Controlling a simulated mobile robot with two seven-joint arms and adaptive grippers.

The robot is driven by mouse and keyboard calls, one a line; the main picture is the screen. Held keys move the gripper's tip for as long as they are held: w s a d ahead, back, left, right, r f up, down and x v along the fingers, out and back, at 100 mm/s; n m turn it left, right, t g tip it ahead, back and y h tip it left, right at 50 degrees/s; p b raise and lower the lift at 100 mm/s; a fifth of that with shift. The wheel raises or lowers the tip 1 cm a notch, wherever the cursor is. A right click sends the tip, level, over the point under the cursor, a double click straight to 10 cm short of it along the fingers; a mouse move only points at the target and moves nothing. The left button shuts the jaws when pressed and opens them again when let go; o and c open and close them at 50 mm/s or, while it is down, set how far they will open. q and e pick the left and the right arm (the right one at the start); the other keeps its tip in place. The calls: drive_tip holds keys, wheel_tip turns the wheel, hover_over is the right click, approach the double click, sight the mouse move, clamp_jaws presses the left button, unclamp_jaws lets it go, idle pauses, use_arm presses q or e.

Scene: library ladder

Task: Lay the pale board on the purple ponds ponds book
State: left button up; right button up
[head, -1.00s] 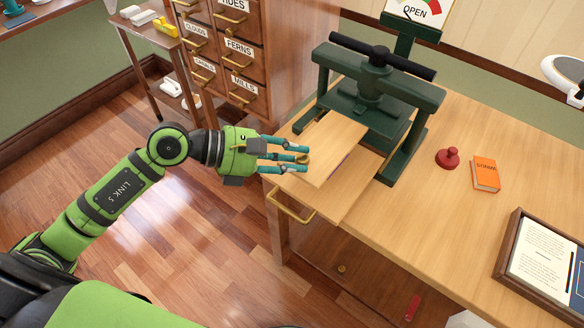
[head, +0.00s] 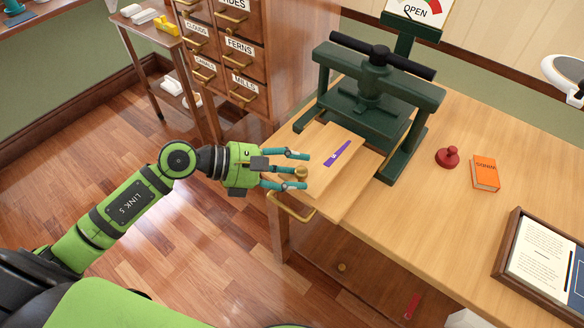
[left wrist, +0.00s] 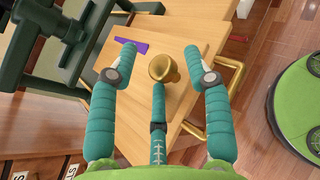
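The pale board (head: 318,165) lies nearly level at the front of the green press, with a brass knob (head: 301,173) near its front end. In the left wrist view the purple book (left wrist: 129,46) shows past the knob (left wrist: 163,68). My left gripper (head: 305,171) is open, its teal fingers spread around the knob with gaps visible beside it. My right gripper is not in view.
The dark green press (head: 375,95) stands just behind the board. A brass handle (head: 290,207) juts from the table's front. A red stamp (head: 448,157), an orange book (head: 485,173) and a framed notice (head: 545,260) are to the right. The table between is clear.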

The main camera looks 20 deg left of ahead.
use_arm(q)
drive_tip(key=shift+a, duration=0.15)
drive_tip(key=b+v, duration=0.3)
drive_tip(key=v, duration=0.8)
drive_tip(key=shift+s+a+r, duration=0.2)
drive_tip(key=shift+a+r, duration=0.05)
